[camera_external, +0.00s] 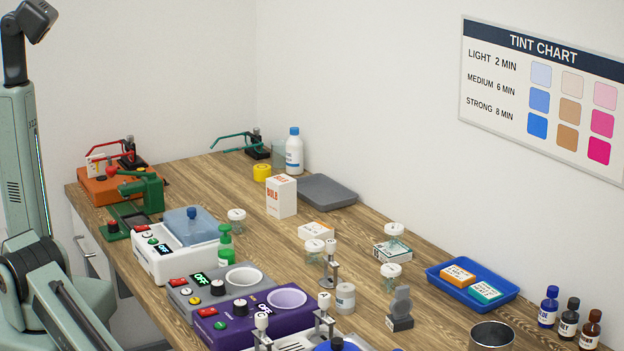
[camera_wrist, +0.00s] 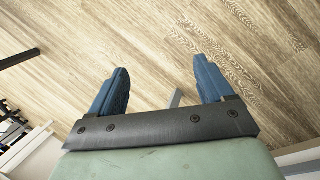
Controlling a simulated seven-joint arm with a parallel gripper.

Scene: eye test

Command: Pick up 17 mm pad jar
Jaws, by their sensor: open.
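Several small clear jars with white lids stand on the wooden bench in the external view: one behind the grey unit (camera_external: 236,222), one by a small white box (camera_external: 314,252), one at the right (camera_external: 394,233) and one in front of that (camera_external: 390,277). A frosted jar (camera_external: 345,298) stands nearer the front. Their size marks are too small to read, so I cannot tell which is the 17 mm pad jar. My gripper (camera_wrist: 161,66) shows in the wrist view with its two blue fingers wide apart and nothing between them. No jar shows in that view.
Purple (camera_external: 235,336) and grey (camera_external: 190,307) units with round wells crowd the front left. A blue tray (camera_external: 438,271) holds two small boxes at the right. Dark bottles (camera_external: 569,318) stand at the right edge. Bare bench (camera_external: 345,220) lies around the middle jars.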

